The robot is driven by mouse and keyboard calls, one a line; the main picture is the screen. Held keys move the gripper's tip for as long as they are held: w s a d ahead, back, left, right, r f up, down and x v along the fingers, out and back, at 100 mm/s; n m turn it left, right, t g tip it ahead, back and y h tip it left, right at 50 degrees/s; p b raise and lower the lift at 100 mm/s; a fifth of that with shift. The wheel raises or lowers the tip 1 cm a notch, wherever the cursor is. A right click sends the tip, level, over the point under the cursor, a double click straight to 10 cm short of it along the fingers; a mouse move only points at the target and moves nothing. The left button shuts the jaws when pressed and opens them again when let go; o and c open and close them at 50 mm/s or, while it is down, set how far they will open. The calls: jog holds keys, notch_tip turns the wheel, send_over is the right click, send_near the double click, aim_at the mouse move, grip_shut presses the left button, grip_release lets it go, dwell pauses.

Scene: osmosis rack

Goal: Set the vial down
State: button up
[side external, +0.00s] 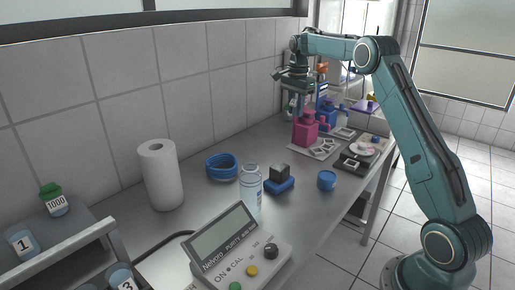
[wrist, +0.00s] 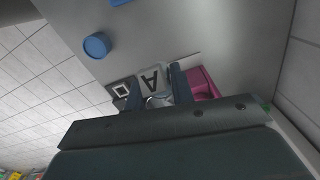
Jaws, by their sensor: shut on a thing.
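My gripper (side external: 291,80) is at the far end of the bench, raised above the area by the pink stand. In the wrist view my gripper (wrist: 156,88) has its two dark fingers around a small pale, clear-looking vial (wrist: 158,101), mostly hidden by the gripper body. The vial cannot be made out clearly in the side view. A white card with a letter A (wrist: 152,79) and a black-and-white marker card (wrist: 122,88) lie below the fingers. The pink stand (side external: 305,131) also shows in the wrist view (wrist: 204,84), right of the fingers.
A blue stand (side external: 328,116) is behind the pink one. A blue cup (side external: 326,180), a bottle (side external: 250,190), a blue tape ring (side external: 221,166) and a purity meter (side external: 240,250) stand nearer. Capped vials (side external: 55,200) sit on the left rack. A tiled wall runs behind.

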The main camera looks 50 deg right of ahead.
send_over(292, 164)
notch_tip(292, 164, down, 15)
jog(key=shift+r, duration=0.1)
dwell(0.4)
jog(key=shift+f, duration=2.15)
jog(key=shift+f, duration=0.1)
jog(key=o, duration=1)
jog(key=shift+c, duration=0.2)
notch_tip(292, 164, up, 12)
